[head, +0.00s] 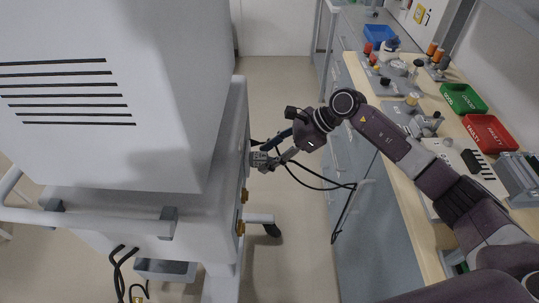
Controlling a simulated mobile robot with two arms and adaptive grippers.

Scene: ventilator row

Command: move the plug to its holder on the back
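My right gripper (264,160) comes in from the right, with its fingertips close to the back face of the white ventilator (228,150). A small grey part, which looks like the plug (258,160), is at the fingertips against or very near that face. A black cable (318,186) runs from there to the right. The fingers cover much of this spot, so I cannot tell whether they grip the plug. Two small yellow-brown fittings (244,195) sit lower on the same face; I cannot tell which part is the holder. My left gripper is out of view.
A bench (398,170) stands on the right with a green bin (463,98), a red bin (490,133) and a blue bin (380,35). A push handle (90,218) sticks out from the ventilator. Open floor (285,90) lies between ventilator and bench.

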